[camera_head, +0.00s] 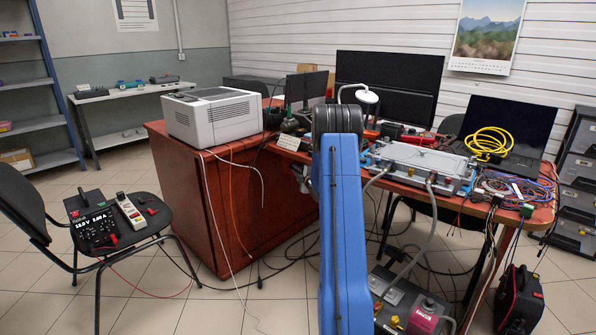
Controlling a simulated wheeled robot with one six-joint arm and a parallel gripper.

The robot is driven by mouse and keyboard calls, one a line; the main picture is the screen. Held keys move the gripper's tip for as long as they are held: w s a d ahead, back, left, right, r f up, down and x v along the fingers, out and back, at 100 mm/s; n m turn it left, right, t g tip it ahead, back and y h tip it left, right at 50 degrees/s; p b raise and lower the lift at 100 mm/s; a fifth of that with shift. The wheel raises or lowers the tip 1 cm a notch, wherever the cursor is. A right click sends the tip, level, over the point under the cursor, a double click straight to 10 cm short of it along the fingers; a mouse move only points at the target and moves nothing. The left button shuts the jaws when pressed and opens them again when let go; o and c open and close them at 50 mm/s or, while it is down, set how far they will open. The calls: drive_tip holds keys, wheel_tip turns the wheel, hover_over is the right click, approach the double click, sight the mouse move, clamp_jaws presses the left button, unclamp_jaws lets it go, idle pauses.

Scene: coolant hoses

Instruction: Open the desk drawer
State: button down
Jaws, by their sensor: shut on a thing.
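The reddish-brown desk (185,170) stands in the middle, with a closed-sided pedestal at its left. I see no drawer front or handle clearly; that part of the desk is likely behind my blue arm or facing away. My arm rises through the middle of the picture and reaches the desk's height, its dark joint in front of the desk top.
A white printer (212,118) sits on the desk's left end. Monitors (390,85), a metal cold plate (420,165) and yellow hose (489,141) crowd the top. A chair (110,235) holds instruments at left. Cables and a pump unit (405,305) lie on the floor.

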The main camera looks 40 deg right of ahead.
drive_tip(key=s+a, duration=0.2)
drive_tip(key=a, duration=2.3)
drive_tip(key=shift+a+f, duration=0.1)
drive_tip(key=c, duration=1.8)
unclamp_jaws()
drive_tip(key=v, duration=1.7)
drive_tip(key=shift+s, duration=0.25)
